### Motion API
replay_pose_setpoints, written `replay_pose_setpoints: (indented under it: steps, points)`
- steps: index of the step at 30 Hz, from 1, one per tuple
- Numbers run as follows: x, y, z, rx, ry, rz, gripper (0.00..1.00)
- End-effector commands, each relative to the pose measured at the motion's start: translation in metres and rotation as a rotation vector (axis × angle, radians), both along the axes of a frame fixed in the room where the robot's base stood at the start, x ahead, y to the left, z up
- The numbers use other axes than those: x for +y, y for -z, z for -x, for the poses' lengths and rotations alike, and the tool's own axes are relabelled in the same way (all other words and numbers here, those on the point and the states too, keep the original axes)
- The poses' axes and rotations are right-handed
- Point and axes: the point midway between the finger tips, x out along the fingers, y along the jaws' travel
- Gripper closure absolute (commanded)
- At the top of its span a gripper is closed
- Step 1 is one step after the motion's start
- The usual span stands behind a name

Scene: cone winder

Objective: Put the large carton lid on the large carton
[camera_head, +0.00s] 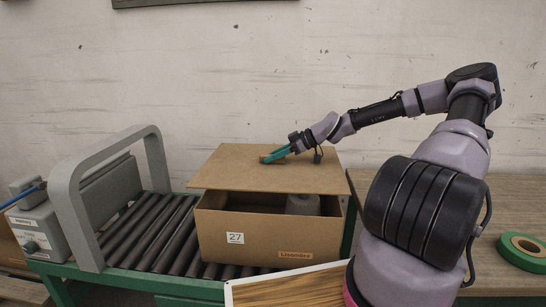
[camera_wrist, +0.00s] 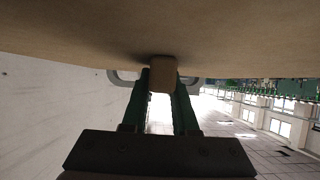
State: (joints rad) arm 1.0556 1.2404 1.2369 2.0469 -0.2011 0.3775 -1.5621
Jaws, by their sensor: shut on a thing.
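The large carton (camera_head: 255,232) is an open brown box marked 27 on the roller conveyor. The large carton lid (camera_head: 225,172), a flat brown board, is above it, with a gap between the lid's front edge and the carton's front rim. Whether its back edge touches the carton is hidden. My gripper (camera_head: 275,155) is over the lid, shut on its small brown block handle. In the wrist view the green fingers (camera_wrist: 162,85) pinch that block (camera_wrist: 163,73) against the lid (camera_wrist: 90,35). A grey cone (camera_head: 303,204) shows inside the carton.
The roller conveyor (camera_head: 150,232) passes under a grey arch (camera_head: 68,215) at left. A wooden table (camera_head: 510,200) with a green tape roll (camera_head: 524,250) is at right. A board with a white edge (camera_head: 290,288) is in front of the carton.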

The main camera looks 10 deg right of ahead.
Motion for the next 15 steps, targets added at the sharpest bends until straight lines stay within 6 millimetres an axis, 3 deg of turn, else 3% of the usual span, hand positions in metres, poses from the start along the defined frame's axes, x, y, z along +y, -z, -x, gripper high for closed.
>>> replay_pose_setpoints:
  steps: [15]
  points:
    - [0.0,0.053,0.0,0.002,0.002,-0.002,1.0]
